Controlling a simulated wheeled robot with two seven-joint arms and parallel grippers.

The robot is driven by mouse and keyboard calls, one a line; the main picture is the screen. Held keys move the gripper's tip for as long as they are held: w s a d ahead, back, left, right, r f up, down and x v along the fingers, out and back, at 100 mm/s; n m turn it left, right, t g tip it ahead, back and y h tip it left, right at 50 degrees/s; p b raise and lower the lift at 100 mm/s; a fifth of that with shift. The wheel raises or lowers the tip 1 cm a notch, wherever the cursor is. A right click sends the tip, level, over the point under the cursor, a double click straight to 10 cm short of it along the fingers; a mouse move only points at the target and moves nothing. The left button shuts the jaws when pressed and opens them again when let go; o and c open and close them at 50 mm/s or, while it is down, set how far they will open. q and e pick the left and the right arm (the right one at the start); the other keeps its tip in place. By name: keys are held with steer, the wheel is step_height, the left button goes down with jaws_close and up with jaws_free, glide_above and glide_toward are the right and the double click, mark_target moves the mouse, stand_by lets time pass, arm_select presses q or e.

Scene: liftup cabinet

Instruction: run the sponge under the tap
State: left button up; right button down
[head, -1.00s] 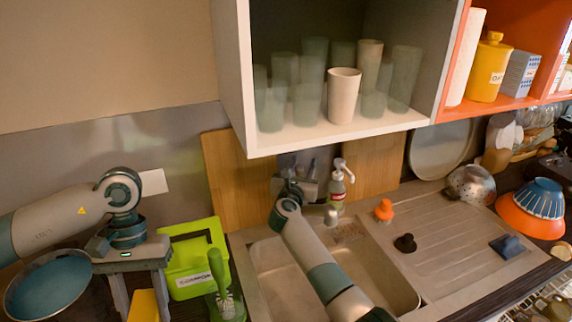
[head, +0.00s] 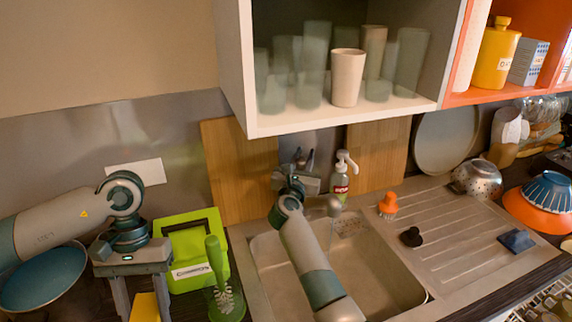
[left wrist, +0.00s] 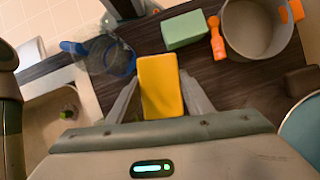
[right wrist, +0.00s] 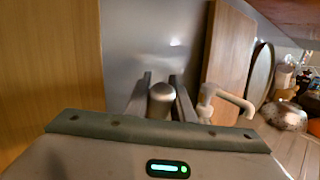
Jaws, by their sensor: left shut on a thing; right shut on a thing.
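The yellow sponge (head: 145,307) is held upright between the fingers of my left gripper (head: 142,292), at the lower left beside the green box. In the left wrist view the sponge (left wrist: 160,85) stands between both fingers, over the dark counter. My right gripper (head: 298,163) is behind the sink at the tap (head: 333,205), whose spout shows just right of my arm. In the right wrist view a rounded metal part of the tap (right wrist: 161,98) sits between the fingers. My right arm covers part of the sink (head: 375,275).
A green box (head: 190,255) and a dish brush (head: 218,275) stand between the left gripper and the sink. A soap bottle (head: 340,180) is right of the tap. An open cabinet with cups (head: 347,78) hangs above. A blue pan (head: 45,278) is far left.

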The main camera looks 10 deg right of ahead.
arm_select(q)
step_height(320, 180, down, 3)
steer(key=shift+r+b, duration=0.2)
steer(key=shift+b, duration=0.7)
arm_select(e)
steer(key=shift+s+a+f+t, duration=0.1)
steer(key=shift+s+f+t, duration=0.1)
steer(key=shift+t, duration=0.1)
arm_select(q)
steer(key=shift+f+b, duration=0.45)
steer(key=shift+f, duration=0.05)
arm_select(e)
steer(key=shift+r, duration=0.2)
steer(key=c, duration=1.5)
jaws_free()
steer(key=shift+c, duration=0.2)
steer(key=shift+s, duration=0.1)
steer(key=shift+a+f, duration=0.1)
